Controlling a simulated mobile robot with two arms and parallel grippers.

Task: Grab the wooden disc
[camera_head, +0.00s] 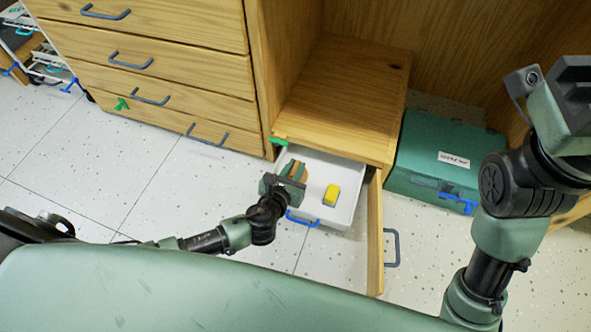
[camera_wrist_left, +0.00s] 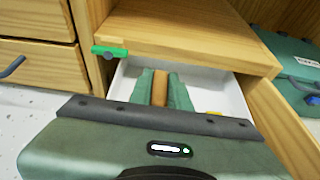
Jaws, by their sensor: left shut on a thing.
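The wooden disc (camera_wrist_left: 160,88) is brown and shows edge-on between the fingers of my left gripper in the left wrist view. In the head view the disc (camera_head: 299,171) is partly hidden by the gripper. My left gripper (camera_head: 294,168) is shut on it, over the left part of an open white drawer (camera_head: 345,187). I cannot tell whether the disc still touches the drawer floor. My right arm is raised at the right of the head view, and its fingertips are not clearly visible.
A yellow block (camera_head: 331,194) lies in the white drawer. An open wooden door (camera_head: 375,235) stands right of the drawer. A green case (camera_head: 447,160) sits on the floor further right. A wooden chest of drawers (camera_head: 150,50) stands at the left. Tiled floor is clear at left.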

